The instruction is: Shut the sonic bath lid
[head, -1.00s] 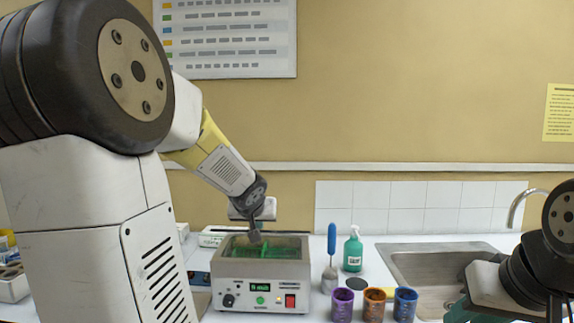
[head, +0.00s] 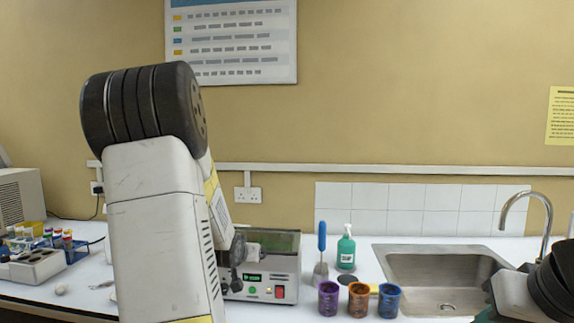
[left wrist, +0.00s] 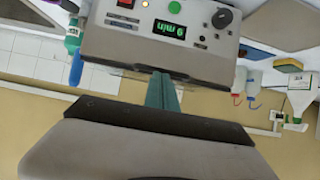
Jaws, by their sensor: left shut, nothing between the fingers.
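The sonic bath (head: 258,289) is a grey box with a lit green display and a red switch, on the bench in the head view. Its top (head: 278,242) shows dark green within a pale frame; I cannot tell how the lid lies. My left arm hides the bath's left side. In the left wrist view the bath's front panel (left wrist: 190,48) is upside down at the top. My left gripper (left wrist: 163,85) is shut and empty, its teal fingers near the panel's edge; contact is unclear. My right gripper (head: 487,313) is mostly out of frame at the bottom right.
Purple, brown and blue cups (head: 359,300) stand right of the bath. Behind them are a blue-handled tool (head: 322,240) and a green bottle (head: 346,252). A sink (head: 440,270) lies further right. A rack of vials (head: 40,262) stands at the left.

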